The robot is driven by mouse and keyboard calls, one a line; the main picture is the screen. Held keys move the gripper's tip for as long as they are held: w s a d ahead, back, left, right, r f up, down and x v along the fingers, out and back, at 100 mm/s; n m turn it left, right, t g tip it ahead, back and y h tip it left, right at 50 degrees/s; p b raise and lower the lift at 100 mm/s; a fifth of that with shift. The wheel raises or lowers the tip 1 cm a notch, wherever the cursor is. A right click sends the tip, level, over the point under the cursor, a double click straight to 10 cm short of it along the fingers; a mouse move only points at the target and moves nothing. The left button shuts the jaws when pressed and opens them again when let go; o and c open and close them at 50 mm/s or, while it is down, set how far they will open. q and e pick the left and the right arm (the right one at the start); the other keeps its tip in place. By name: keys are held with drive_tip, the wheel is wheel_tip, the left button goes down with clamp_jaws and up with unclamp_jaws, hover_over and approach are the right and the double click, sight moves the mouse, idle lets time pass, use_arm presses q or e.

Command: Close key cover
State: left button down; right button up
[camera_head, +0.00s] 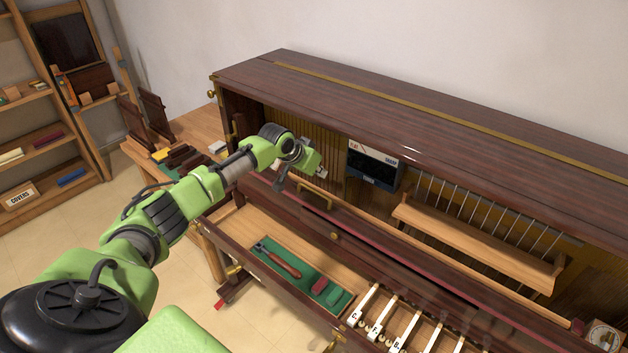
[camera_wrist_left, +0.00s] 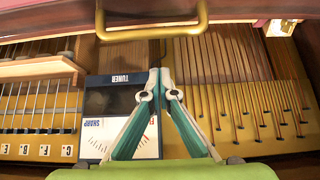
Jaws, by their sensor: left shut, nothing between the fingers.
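The key cover is a long dark panel (camera_head: 385,246) with a red edge strip, running along the front of the wooden piano case. A brass handle (camera_head: 316,194) stands on its left part. The handle also crosses the top of the left wrist view (camera_wrist_left: 150,32). My left gripper (camera_head: 281,183) is over the left part of the case, near the handle. In the left wrist view its fingertips (camera_wrist_left: 160,78) meet, empty, apart from and below the handle in the picture. My right gripper is not in view.
A black tuner (camera_head: 372,166) and a wooden rail (camera_head: 475,243) stand inside the case. An open drawer (camera_head: 240,226) at the front holds tools on green lining and several white key pieces. A side table (camera_head: 190,130) and shelves (camera_head: 40,140) are at the left.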

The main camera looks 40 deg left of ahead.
use_arm(q)
drive_tip(key=f+p, duration=0.1)
drive_tip(key=s+f+p, duration=0.1)
drive_tip(key=shift+s+a+p, duration=0.1)
drive_tip(key=shift+s+p, duration=0.2)
drive_tip(key=shift+p, duration=0.1)
drive_tip(key=shift+s+f, duration=0.3)
drive_tip(key=shift+s, duration=0.35)
drive_tip(key=shift+w+f, duration=0.1)
drive_tip(key=shift+w, duration=0.05)
